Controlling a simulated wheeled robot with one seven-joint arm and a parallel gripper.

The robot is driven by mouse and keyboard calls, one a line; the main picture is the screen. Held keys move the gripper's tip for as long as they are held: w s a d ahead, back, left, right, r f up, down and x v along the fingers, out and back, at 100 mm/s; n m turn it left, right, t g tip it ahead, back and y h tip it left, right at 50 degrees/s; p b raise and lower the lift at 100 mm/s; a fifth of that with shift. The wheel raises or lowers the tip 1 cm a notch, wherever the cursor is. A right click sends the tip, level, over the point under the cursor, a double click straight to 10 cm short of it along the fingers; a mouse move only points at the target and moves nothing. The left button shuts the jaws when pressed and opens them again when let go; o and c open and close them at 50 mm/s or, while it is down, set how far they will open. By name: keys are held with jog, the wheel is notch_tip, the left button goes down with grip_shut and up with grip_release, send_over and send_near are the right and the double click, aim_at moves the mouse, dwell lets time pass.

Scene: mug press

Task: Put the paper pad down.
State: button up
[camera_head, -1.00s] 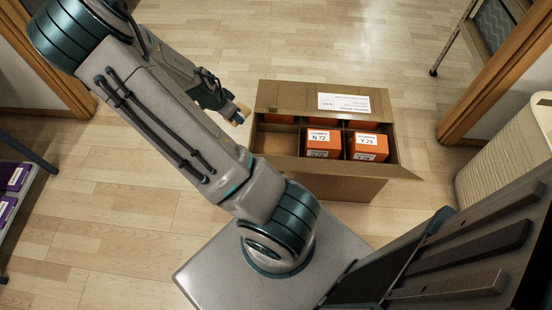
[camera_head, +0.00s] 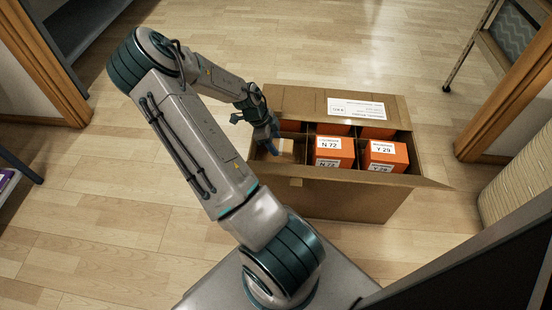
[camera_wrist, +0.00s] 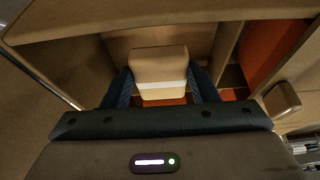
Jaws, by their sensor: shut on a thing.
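The paper pad (camera_wrist: 158,62) is a tan block with a white band and shows between my two dark fingers in the wrist view. My gripper (camera_head: 274,148) is shut on it, fingers on both sides. In the head view, my gripper points down into the front-left compartment of an open cardboard carton (camera_head: 345,203). The pad (camera_head: 286,147) shows there as a small tan patch beside the fingers, partly hidden. The carton's walls surround the pad in the wrist view. I cannot tell whether the pad touches the compartment's floor.
Orange boxes labelled N 72 (camera_head: 333,152) and Y 29 (camera_head: 384,157) fill the compartments to the right, with more orange behind. Carton flaps stand out at the back and right. A wooden door frame (camera_head: 505,95) and a ribbed bin (camera_head: 520,185) are at right.

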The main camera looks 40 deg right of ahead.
aim_at(279, 161)
notch_tip(279, 161, down, 7)
jog(key=b, duration=0.2)
jog(key=shift+r+b, duration=0.2)
jog(key=shift+b, duration=0.1)
jog(key=shift+f, duration=0.2)
jog(key=o, duration=0.9)
jog(key=shift+o, duration=0.2)
